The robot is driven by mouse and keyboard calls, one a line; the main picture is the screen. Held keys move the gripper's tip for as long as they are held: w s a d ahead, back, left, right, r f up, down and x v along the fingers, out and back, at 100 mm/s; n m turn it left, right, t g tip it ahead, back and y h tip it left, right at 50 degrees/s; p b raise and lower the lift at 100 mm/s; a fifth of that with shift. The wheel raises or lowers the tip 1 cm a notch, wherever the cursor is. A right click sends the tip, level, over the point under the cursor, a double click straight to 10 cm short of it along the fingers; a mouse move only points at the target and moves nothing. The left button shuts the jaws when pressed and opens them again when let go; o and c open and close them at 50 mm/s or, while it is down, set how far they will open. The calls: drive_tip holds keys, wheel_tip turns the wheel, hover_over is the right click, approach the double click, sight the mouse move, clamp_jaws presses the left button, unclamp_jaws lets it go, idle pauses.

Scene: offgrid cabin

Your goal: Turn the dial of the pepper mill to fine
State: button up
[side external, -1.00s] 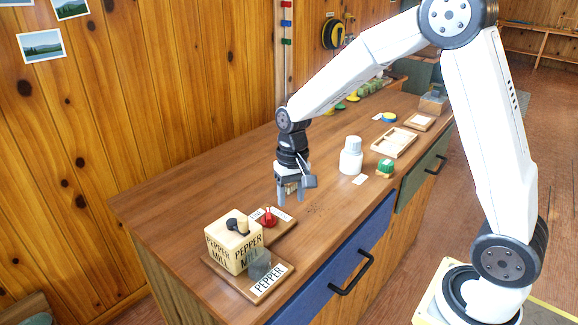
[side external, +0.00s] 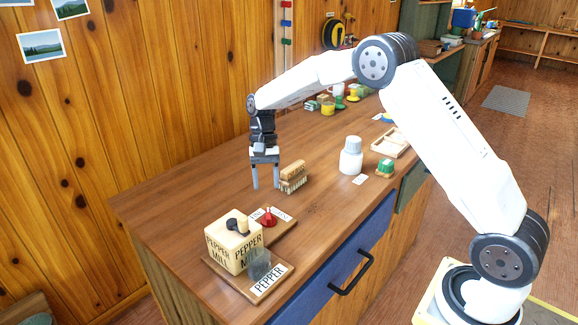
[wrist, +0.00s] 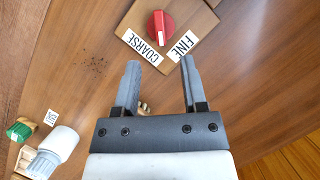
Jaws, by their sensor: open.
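The pepper mill (side external: 228,248) is a cream box lettered PEPPER MILL, with a dark crank on top, near the counter's front left. Its red dial (side external: 269,217) sits on a wooden plate beside the box. In the wrist view the dial (wrist: 161,24) is at the top, its white mark pointing down toward the gap between the COARSE card (wrist: 143,48) and the FINE card (wrist: 181,47). My gripper (side external: 266,181) is open and empty, pointing down above the counter behind the dial. In the wrist view my gripper's fingers (wrist: 159,64) are apart, with the dial beyond their tips.
A wooden brush (side external: 293,177) lies just right of my gripper. A white bottle (side external: 351,158) and a green-topped block (side external: 385,168) stand farther right. A PEPPER card (side external: 268,277) and grey translucent piece (side external: 258,264) are before the mill.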

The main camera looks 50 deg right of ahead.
sight(268, 213)
drive_tip(key=shift+x, duration=3.9)
clamp_jaws()
